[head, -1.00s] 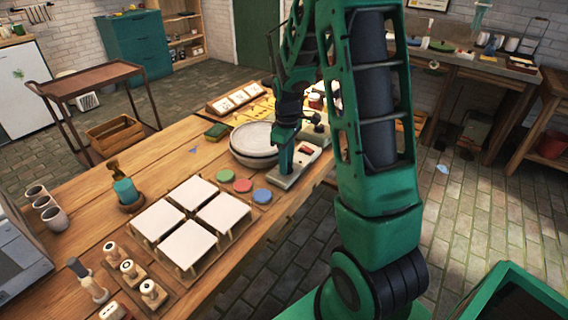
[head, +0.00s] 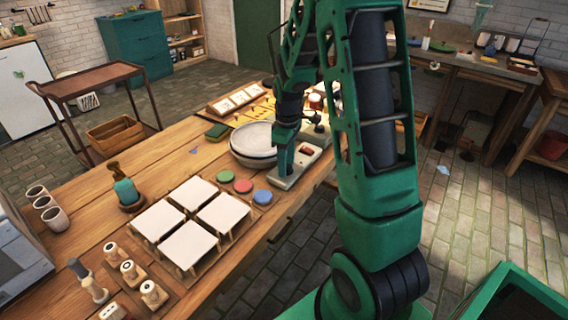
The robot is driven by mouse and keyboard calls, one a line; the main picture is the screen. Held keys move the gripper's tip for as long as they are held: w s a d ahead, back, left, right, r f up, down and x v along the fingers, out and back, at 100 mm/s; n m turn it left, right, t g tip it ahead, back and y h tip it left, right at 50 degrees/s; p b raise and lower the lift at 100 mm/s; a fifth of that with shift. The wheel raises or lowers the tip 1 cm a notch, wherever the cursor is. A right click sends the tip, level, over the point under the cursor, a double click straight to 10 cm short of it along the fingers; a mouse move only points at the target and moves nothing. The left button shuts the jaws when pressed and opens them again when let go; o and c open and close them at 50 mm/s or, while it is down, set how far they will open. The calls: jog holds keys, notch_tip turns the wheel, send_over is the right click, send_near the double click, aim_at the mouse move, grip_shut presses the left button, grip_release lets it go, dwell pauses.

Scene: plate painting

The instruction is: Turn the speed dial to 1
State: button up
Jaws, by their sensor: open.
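My gripper (head: 284,165) points down over the near end of a light grey control unit (head: 309,164), to the right of a big round grey wheel or plate (head: 252,154). A red switch (head: 307,150) shows on top of the unit, just right of my gripper. I cannot make out the speed dial or its numbers; the gripper hides part of the unit. The fingers are small in view, and I cannot tell whether they touch anything.
Green, red and blue discs (head: 262,197) lie left of the unit. Four-legged white tiles (head: 188,245) fill the table's middle. Stamps (head: 153,293), cups (head: 54,219) and a teal bottle (head: 126,191) stand farther left.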

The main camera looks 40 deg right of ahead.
notch_tip(320, 180, up, 11)
jog(key=shift+f, duration=0.15)
dwell(0.4)
dwell(0.4)
jog(key=s+a+r+m, duration=0.1)
jog(key=s+m, duration=0.5)
jog(key=s, duration=0.8)
jog(key=s+a+r+m, duration=0.2)
jog(key=s+m, duration=0.4)
jog(key=s, duration=0.9)
jog(key=shift+r+m, duration=0.25)
jog(key=shift+m, duration=0.15)
jog(key=shift+w+f, duration=0.25)
jog(key=shift+w, duration=0.45)
